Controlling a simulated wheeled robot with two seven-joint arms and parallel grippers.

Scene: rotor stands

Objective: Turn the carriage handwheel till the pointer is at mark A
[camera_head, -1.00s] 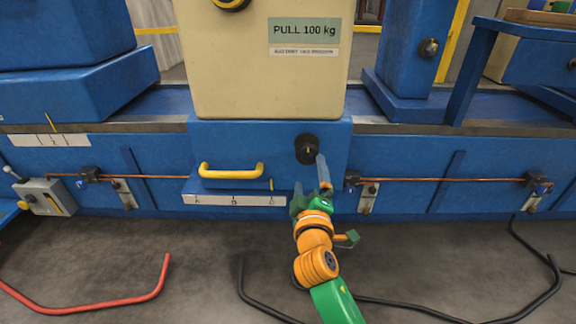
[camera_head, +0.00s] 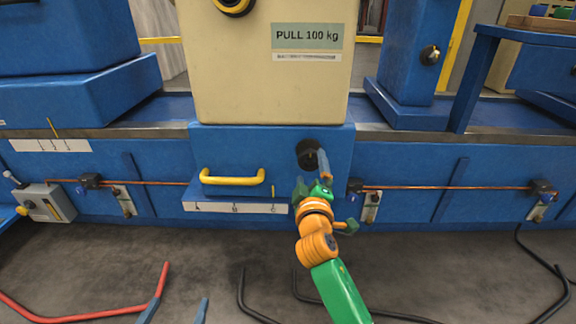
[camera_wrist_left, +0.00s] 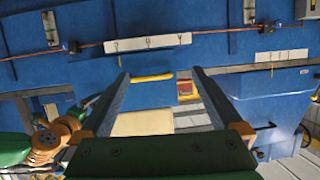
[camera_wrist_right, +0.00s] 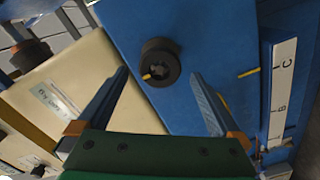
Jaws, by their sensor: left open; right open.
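The black carriage handwheel (camera_head: 308,153) sits on the blue carriage front (camera_head: 270,142). The white scale strip (camera_head: 218,208) with marks A, B and C is below the yellow handle. The yellow pointer (camera_head: 273,191) stands at mark C, at the strip's right end. My right gripper (camera_wrist_right: 160,73) is open, with the handwheel (camera_wrist_right: 161,60) showing between its fingertips; I cannot tell whether they touch it. In the head view, one blue finger overlaps the wheel's lower right. My left gripper (camera_head: 183,299) is open and empty at the bottom left, apart from the carriage.
A yellow handle (camera_head: 232,177) sticks out left of the handwheel. A cream block labelled PULL 100 kg (camera_head: 270,80) stands above. A copper rod (camera_head: 445,187) runs along the bed.

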